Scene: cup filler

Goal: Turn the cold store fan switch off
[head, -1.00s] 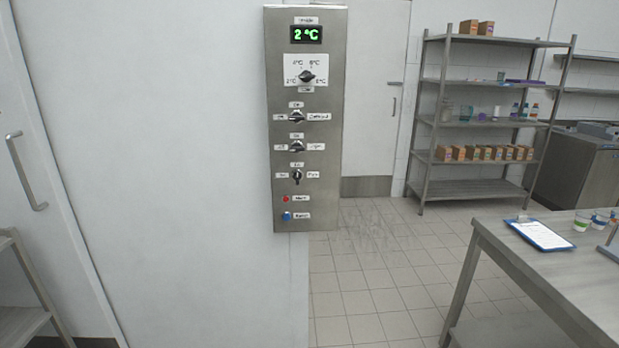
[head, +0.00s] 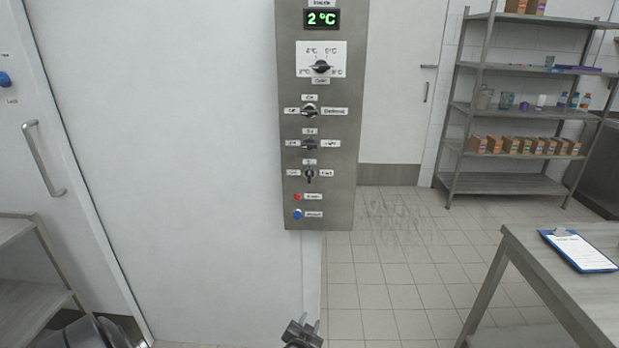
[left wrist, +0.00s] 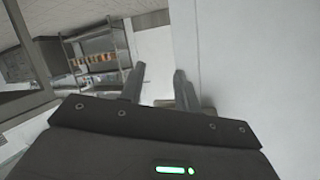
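The cold store control panel (head: 344,200) is a tall steel plate on the white wall in the head view. The lowest rotary switch (head: 309,175), whose small label appears to read Fan, has a dark knob that stands about upright. My left gripper (head: 310,324) is at the bottom edge of the head view, below the panel and apart from it. In the left wrist view its two fingers (left wrist: 158,82) are spread with nothing between them. My right gripper is not in view.
Above that switch are two similar switches with sideways knobs, a temperature dial (head: 321,67) and a green 2 °C display (head: 321,18). Below are a red light (head: 297,197) and a blue button (head: 297,213). A steel table (head: 520,240) stands at right, a shelf (head: 20,250) at left.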

